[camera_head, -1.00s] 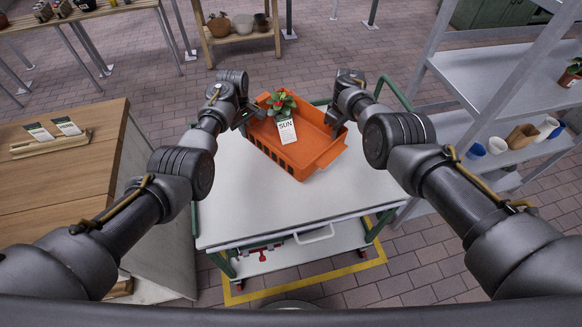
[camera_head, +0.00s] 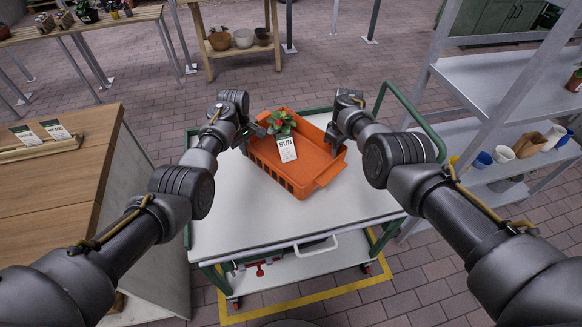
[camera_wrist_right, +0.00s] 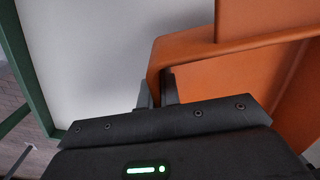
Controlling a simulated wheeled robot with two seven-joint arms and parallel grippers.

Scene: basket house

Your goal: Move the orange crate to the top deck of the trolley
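The orange crate (camera_head: 323,177) is over the top deck of the trolley (camera_head: 237,218), turned at an angle. I cannot tell whether its base touches the deck. A leafy plant (camera_head: 280,123) and a white card marked SUN (camera_head: 287,149) are at its far left part. My left gripper (camera_head: 256,132) is at the crate's left end; its fingertips are too small to make out. My right gripper (camera_head: 333,139) is at the right end. In the right wrist view its fingers (camera_wrist_right: 157,92) straddle the wall of the crate (camera_wrist_right: 225,62) and appear closed on it.
A wooden-topped counter (camera_head: 55,190) stands close on the left, a grey shelf unit (camera_head: 490,78) with pots on the right. The trolley's green handle (camera_head: 440,125) rises at the back right. Bare deck lies in front of the crate. Yellow floor tape (camera_head: 310,297) runs round the trolley.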

